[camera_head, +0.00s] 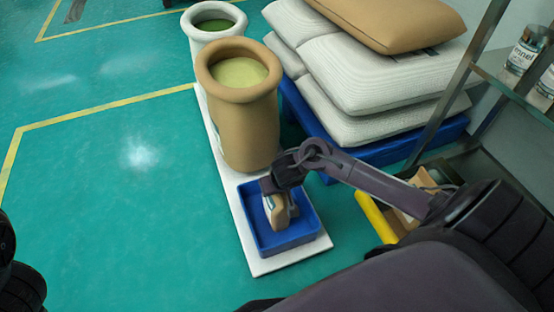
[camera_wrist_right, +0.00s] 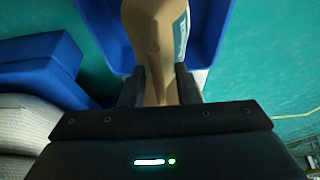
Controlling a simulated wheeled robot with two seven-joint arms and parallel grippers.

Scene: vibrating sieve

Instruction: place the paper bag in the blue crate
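The small brown paper bag (camera_head: 280,213) with a pale label appears within the outline of the small blue crate (camera_head: 291,243) in the head view. I cannot tell whether it touches the crate's floor. My right gripper (camera_head: 276,187) reaches in from the right and is shut on the bag's upper part. In the right wrist view the bag (camera_wrist_right: 155,45) is between the two dark fingers of the gripper (camera_wrist_right: 158,88), with the blue crate (camera_wrist_right: 105,28) beyond it. My left gripper is not in view; only dark parts of my left arm show at the left edge.
The crate stands on a white board (camera_head: 262,267). Behind it are an open brown sack (camera_head: 247,125) and a white sack (camera_head: 200,40). Stacked sacks (camera_head: 375,75) lie on a blue pallet (camera_head: 310,118). A metal shelf (camera_head: 500,70) stands right. Green floor is clear at left.

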